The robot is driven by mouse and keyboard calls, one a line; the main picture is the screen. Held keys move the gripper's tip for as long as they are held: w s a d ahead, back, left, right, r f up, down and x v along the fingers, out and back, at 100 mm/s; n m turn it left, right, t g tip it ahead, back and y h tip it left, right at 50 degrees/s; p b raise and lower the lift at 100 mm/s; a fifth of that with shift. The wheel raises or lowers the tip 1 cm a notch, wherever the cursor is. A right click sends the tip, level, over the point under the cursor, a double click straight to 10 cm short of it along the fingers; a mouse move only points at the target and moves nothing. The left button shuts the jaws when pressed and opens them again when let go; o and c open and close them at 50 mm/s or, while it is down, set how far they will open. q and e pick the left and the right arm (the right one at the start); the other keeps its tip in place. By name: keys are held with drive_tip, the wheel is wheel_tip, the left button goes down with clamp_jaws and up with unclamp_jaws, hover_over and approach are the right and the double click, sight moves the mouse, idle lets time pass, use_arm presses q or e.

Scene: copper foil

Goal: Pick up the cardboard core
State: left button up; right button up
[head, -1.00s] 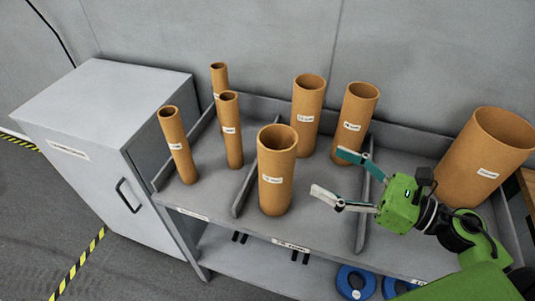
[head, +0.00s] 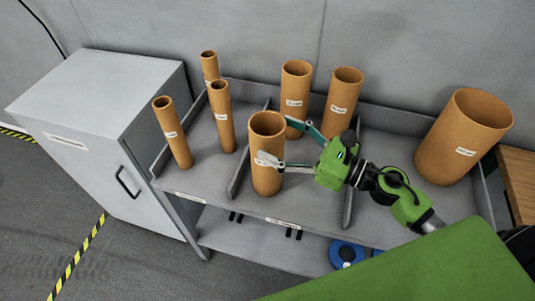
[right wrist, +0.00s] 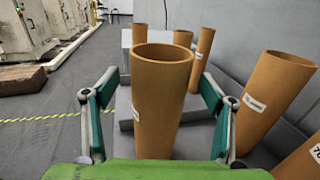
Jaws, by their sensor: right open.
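The brown cardboard core (head: 267,178) at the front of the shelf's middle bay stands upright with a white label. My right gripper (head: 277,142) is open at its upper part, coming from the right. One finger passes in front of the core and the other reaches behind its right side. In the right wrist view the core (right wrist: 160,110) stands between the open fingers of the gripper (right wrist: 160,80), with visible gaps on both sides. Its lower end is hidden there by my gripper body. My left gripper is not in view.
Two similar cores (head: 295,95) (head: 342,95) stand behind, and several thin cores (head: 222,120) stand in the left bay. A wide core (head: 462,135) stands at the right. Low dividers (head: 240,170) separate the bays. A grey cabinet (head: 95,120) stands left.

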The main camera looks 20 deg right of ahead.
sight(253, 126)
drive_tip(key=p+x, duration=0.1)
drive_tip(key=x, duration=0.1)
drive_tip(key=shift+w+a+r, duration=0.15)
drive_tip(key=shift+w, duration=0.2)
drive_tip(key=shift+w+a, duration=0.25)
drive_tip(key=shift+a, duration=0.15)
drive_tip(key=c, duration=1.7)
drive_tip(key=shift+c, duration=0.4)
